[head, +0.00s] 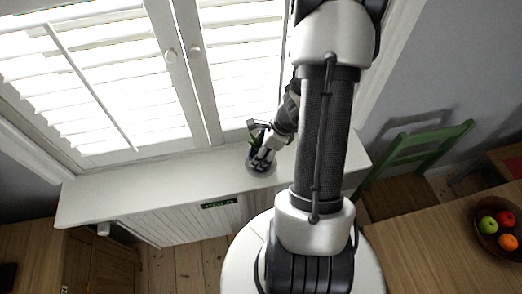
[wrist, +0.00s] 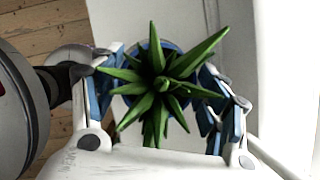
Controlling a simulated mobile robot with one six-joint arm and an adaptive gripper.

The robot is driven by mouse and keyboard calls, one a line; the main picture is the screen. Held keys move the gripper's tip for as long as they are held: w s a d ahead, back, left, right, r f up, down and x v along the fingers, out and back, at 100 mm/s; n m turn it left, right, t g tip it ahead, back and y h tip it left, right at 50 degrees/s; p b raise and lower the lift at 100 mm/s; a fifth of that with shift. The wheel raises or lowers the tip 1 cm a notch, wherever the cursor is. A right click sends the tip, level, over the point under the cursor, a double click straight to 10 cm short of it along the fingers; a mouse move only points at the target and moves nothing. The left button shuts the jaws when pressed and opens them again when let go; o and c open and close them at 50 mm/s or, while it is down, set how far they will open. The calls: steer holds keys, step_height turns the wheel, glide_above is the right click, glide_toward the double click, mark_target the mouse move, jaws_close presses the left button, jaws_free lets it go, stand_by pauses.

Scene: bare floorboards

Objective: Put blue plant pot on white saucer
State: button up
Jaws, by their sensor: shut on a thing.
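The blue plant pot (wrist: 146,46) holds a spiky green plant (wrist: 160,84), whose leaves hide most of the pot in the wrist view. My gripper (wrist: 160,78) is shut on the pot, with one blue-padded finger on each side. In the head view my gripper (head: 264,156) is at the white sill below the window, and the plant (head: 256,138) shows beside it. A greyish round shape (head: 262,172) shows at the pot's foot and may be the white saucer. I cannot tell whether the pot touches it.
The white sill (head: 140,185) is clear to the left of the pot. Shuttered windows (head: 110,90) rise close behind it. A green chair (head: 412,160) and a wooden table (head: 430,240) with a fruit bowl (head: 487,236) stand to the right.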

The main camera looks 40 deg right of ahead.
steer(key=o, duration=1.4)
steer(key=shift+f, duration=0.1)
steer(key=p+v, duration=0.5)
steer(key=v, duration=0.7)
steer(key=shift+r+p, duration=0.2)
steer(key=shift+p, duration=0.2)
steer(key=shift+w+a, duration=0.1)
